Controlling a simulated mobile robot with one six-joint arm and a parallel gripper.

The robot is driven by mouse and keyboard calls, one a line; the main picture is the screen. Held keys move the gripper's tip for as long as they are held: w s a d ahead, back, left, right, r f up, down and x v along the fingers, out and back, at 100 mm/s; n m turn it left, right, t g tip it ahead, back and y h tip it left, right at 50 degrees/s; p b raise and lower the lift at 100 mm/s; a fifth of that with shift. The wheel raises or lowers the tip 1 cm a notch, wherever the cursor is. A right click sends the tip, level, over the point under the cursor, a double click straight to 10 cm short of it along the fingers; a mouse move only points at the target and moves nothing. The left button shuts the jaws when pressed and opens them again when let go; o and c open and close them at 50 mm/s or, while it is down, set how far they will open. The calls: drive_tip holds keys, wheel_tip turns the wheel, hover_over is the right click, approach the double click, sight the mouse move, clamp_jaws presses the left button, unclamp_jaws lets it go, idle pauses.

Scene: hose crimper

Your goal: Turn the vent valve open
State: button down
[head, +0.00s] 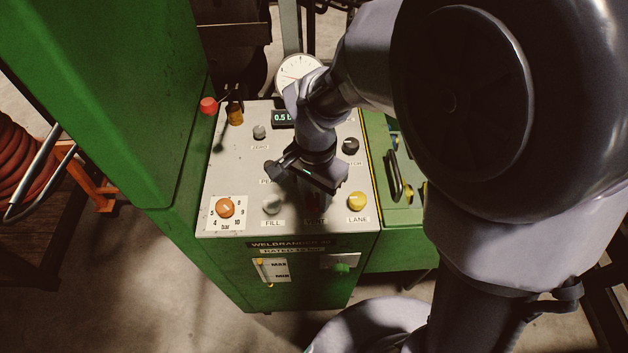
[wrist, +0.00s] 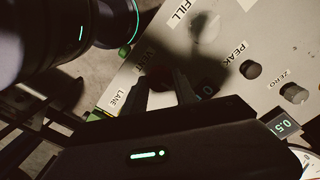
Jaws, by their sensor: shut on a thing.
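The vent valve is a dark reddish knob (wrist: 158,76) at the VENT label on the sloped grey panel (head: 240,170). In the wrist view it sits between the two fingertips of my gripper (wrist: 161,90), in shadow. In the head view my gripper (head: 314,192) is over the VENT spot and hides most of the knob. My gripper is shut on the vent valve. The angle of the knob cannot be made out.
The grey FILL knob (head: 272,203) is left of the vent and the yellow LANE knob (head: 357,201) is right. An orange bar dial (head: 225,207), a display (head: 284,118), a round gauge (head: 297,69) and a red-tipped lever (head: 208,105) stand around. Floor in front is clear.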

sight(315, 199)
drive_tip(key=shift+m, duration=0.6)
drive_tip(key=c, duration=1)
unclamp_jaws()
wheel_tip(315, 199, up, 18)
drive_tip(key=p, duration=0.7)
drive_tip(key=shift+f, duration=0.25)
